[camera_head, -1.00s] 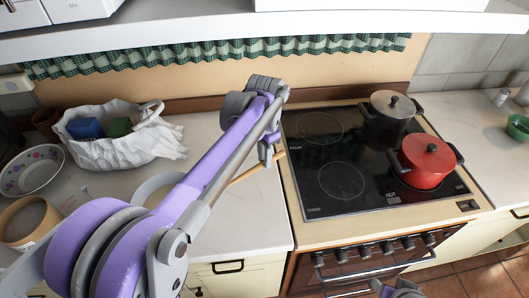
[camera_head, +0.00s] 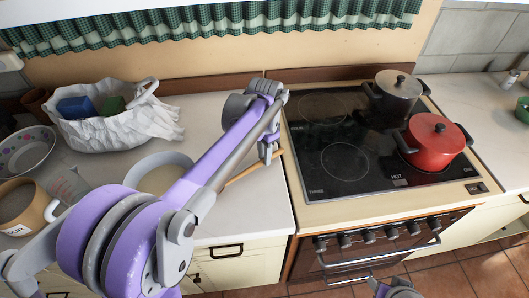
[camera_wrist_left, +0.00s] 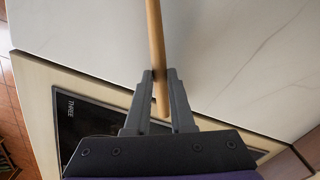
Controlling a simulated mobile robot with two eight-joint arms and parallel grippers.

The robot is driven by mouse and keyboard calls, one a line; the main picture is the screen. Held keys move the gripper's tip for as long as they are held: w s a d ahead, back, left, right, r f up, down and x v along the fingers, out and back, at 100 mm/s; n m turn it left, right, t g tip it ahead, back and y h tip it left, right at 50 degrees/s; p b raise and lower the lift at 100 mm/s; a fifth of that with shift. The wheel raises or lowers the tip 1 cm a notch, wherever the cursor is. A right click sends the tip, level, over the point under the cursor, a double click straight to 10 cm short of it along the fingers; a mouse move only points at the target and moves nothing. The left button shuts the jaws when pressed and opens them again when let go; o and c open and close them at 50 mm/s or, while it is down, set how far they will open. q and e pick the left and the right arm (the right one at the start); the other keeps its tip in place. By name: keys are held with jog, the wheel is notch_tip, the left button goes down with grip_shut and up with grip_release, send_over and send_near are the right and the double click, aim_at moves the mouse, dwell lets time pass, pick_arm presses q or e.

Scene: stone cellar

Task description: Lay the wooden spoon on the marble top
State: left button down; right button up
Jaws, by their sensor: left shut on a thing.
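The wooden spoon shows as a thin tan handle (camera_head: 240,174) beside my left gripper (camera_head: 270,153) in the head view. In the left wrist view, the handle (camera_wrist_left: 155,45) runs up out of the frame. My left gripper (camera_wrist_left: 160,78) is shut on the handle near its end. The spoon's bowl is out of the wrist view and not clear behind my arm in the head view. The pale, veined marble top (camera_head: 205,112) lies under the spoon, left of the stove. I cannot tell whether the spoon touches it. Part of my right gripper (camera_head: 395,288) shows at the bottom edge; its jaw state is unclear.
The black glass hob (camera_head: 335,190) is right of my left gripper, with a dark pot (camera_head: 393,98) and a red pot (camera_head: 437,145). A white bag (camera_head: 125,128), a patterned bowl (camera_head: 22,150), a mug (camera_head: 25,208) and a pale round bowl (camera_head: 160,160) stand at left.

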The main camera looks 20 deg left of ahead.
pick_arm(q)
jog(key=shift+f, duration=0.6)
pick_arm(e)
jog(key=shift+f, duration=0.4)
pick_arm(q)
jog(key=c, duration=0.7)
grip_release()
jog(key=shift+o, duration=0.2)
jog(key=o, duration=0.3)
jog(key=shift+r, duration=0.1)
pick_arm(e)
jog(key=shift+r, duration=0.1)
pick_arm(q)
jog(key=shift+r+p, duration=2.35)
jog(key=shift+r, duration=2.2)
pick_arm(e)
notch_tip(320, 180, up, 6)
jog(key=w, duration=0.2)
jog(key=shift+r, duration=0.25)
